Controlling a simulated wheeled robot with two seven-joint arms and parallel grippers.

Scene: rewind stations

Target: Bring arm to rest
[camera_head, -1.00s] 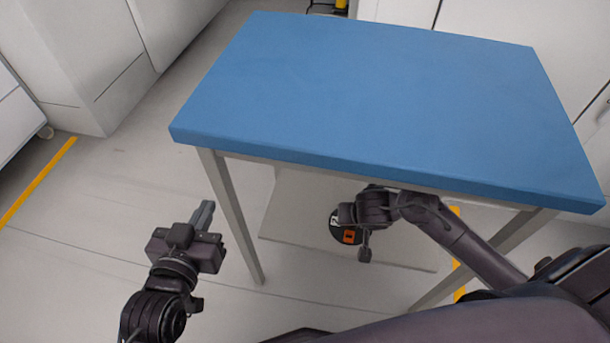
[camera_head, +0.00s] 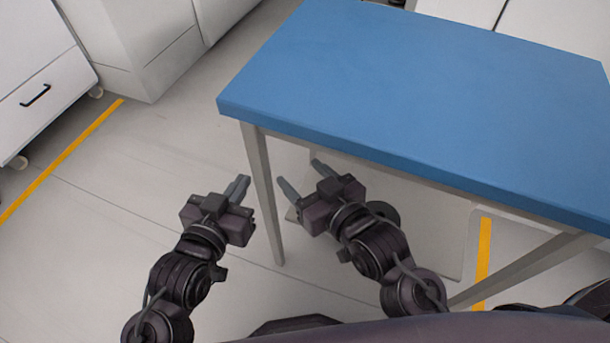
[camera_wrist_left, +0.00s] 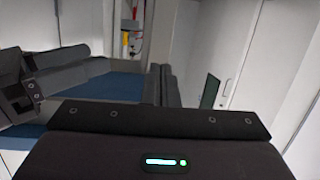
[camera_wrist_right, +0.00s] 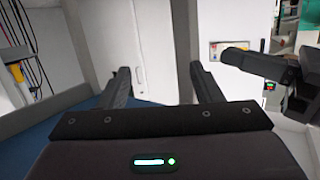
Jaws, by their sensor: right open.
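My left gripper (camera_head: 238,188) is in front of the blue table's near left leg, to the left of it. Its fingers lie together with nothing seen between them; they also show closed in the left wrist view (camera_wrist_left: 161,84). My right gripper (camera_head: 302,176) is to the right of that leg, just in front of the table's near edge and below the top. Its fingers are apart and empty, as the right wrist view (camera_wrist_right: 164,88) also shows. The two grippers are close side by side and do not appear to touch.
The blue-topped table (camera_head: 420,95) has a bare top and grey legs (camera_head: 262,190). White cabinets (camera_head: 40,85) stand at the far left behind a yellow floor line (camera_head: 65,160). The floor (camera_head: 110,240) to the left is clear.

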